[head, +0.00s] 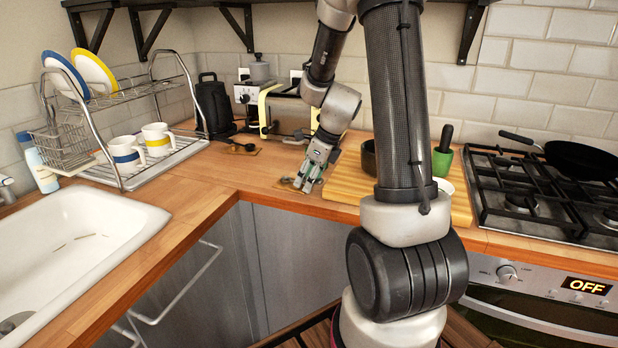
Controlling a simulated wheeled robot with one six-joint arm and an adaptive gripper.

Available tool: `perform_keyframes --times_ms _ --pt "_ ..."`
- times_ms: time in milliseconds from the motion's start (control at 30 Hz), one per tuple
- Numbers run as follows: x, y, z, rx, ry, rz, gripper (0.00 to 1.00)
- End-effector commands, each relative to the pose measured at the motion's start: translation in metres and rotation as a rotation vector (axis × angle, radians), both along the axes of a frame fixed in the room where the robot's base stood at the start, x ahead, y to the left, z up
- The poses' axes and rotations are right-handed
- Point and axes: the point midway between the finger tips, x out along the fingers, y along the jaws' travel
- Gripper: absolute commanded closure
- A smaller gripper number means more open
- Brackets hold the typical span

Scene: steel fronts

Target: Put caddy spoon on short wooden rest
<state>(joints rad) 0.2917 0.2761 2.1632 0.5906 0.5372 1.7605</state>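My gripper (306,183) is low over the counter, left of the cutting board, with its fingers pointing down. A small flat brown piece (288,182), perhaps a wooden rest, shows beside and partly under the fingertips. Whether the fingers hold anything is too small to tell. A dark spoon-like object (236,147) lies on another small wooden piece (250,151) farther back, by the black appliance. I cannot tell which spoon is the caddy spoon or which piece is the short rest.
A toaster (290,112) stands behind the gripper. The cutting board (350,180) with a dark pot (369,158) and green cup (441,163) is to the right, partly hidden by my arm. The dish rack (165,160) and sink (75,235) are left. Counter between is clear.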

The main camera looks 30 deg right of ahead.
Motion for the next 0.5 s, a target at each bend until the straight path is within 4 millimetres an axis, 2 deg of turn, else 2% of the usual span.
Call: perform_keyframes --times_ms 267,367,500 --pt "-0.001 -0.001 0.006 0.000 -0.002 0.000 0.53" --pt "-0.005 -0.004 0.020 -0.001 -0.004 0.001 0.53" --pt "-0.014 -0.011 0.049 -0.002 -0.006 -0.002 0.53"
